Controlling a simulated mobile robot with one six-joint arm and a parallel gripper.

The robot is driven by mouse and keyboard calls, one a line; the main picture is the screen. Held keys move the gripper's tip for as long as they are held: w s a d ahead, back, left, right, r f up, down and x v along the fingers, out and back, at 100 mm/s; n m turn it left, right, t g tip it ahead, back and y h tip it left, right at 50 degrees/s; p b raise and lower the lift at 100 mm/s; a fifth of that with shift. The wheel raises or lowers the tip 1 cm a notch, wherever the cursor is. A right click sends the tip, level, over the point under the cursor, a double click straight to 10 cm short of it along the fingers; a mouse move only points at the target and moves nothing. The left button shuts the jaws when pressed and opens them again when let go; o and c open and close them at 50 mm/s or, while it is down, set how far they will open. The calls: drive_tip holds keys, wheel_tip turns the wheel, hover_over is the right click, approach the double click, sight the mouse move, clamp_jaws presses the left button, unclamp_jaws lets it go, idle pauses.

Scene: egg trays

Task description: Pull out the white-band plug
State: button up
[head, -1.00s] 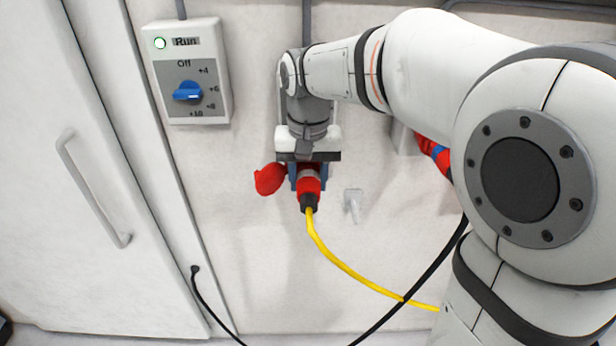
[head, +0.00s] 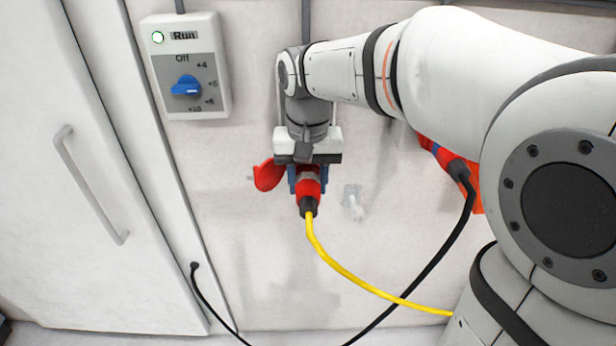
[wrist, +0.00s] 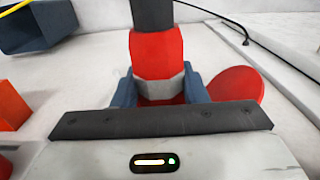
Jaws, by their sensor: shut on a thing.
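The red plug with a pale grey-white band (head: 309,185) is in the middle of the head view, with a black end and a yellow cable hanging from it. It also shows in the wrist view, where the band (wrist: 160,87) crosses the red body. My gripper (head: 308,178) is shut on this plug, its dark blue fingers (wrist: 162,92) on both sides of it near the band. A round red lid (head: 266,175) stands open beside the plug; it is at right in the wrist view (wrist: 237,88). My gripper hides the socket, so I cannot tell how deep the plug sits.
A switch box (head: 187,66) with a blue knob and a lit lamp is at upper left. A second red connector (head: 450,162) with a black cable (head: 452,235) is at right, partly behind my arm. A small grey-white fitting (head: 352,201) is on the wall. A cabinet door handle (head: 90,185) is at left.

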sight(309, 218)
drive_tip(key=shift+s, duration=1.35)
drive_tip(key=shift+s, duration=0.2)
drive_tip(key=shift+s+a+b, duration=0.15)
drive_tip(key=shift+s+b, duration=0.45)
drive_tip(key=shift+s, duration=2.3)
